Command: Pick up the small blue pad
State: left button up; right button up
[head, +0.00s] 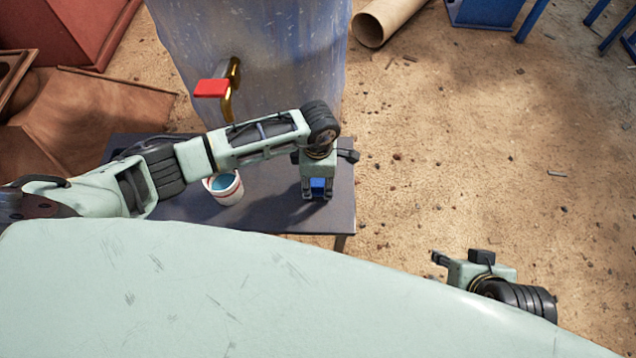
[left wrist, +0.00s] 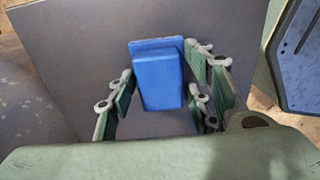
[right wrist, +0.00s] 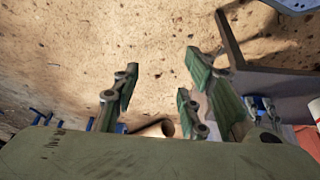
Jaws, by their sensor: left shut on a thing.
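The small blue pad (head: 318,184) is between the fingers of my left gripper (head: 317,194), over the right part of the dark table (head: 272,212). In the left wrist view the pad (left wrist: 160,82) is a bright blue block with a second blue face behind its upper edge. The left fingers (left wrist: 158,92) are shut on its sides. I cannot tell whether the pad touches the table. My right gripper (head: 436,262) is far to the right of the table, over the dirt ground. In the right wrist view its fingers (right wrist: 160,92) are spread apart and empty.
A white cup (head: 226,190) with blue contents stands on the table left of the pad. Behind the table are a blue-grey drum (head: 270,70) and a tap with a red handle (head: 210,88). A pipe (head: 385,20) lies farther back. The ground at right is mostly clear.

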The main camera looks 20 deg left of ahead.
pick_arm(q)
jog(key=shift+r, duration=0.15)
jog(key=shift+r, duration=0.25)
notch_tip(320, 180, up, 2)
jog(key=shift+w+r+p, duration=0.1)
jog(key=shift+p, duration=0.4)
jog(key=shift+r+p, duration=0.3)
jog(key=shift+r, duration=0.55)
jog(key=s+d+r, duration=0.2)
jog(key=d, duration=0.1)
jog(key=s+d+r+p, duration=0.1)
jog(key=s+d+r, duration=0.1)
jog(key=d, duration=0.1)
jog(key=s+d+r, duration=0.2)
jog(key=d, duration=0.2)
jog(key=shift+d+r+p, duration=0.1)
jog(key=shift+r+p, duration=0.1)
jog(key=shift+p, duration=0.15)
pick_arm(e)
jog(key=shift+s+d+f+g, duration=0.25)
jog(key=shift+s+f+g, duration=0.45)
jog(key=shift+s+f, duration=0.1)
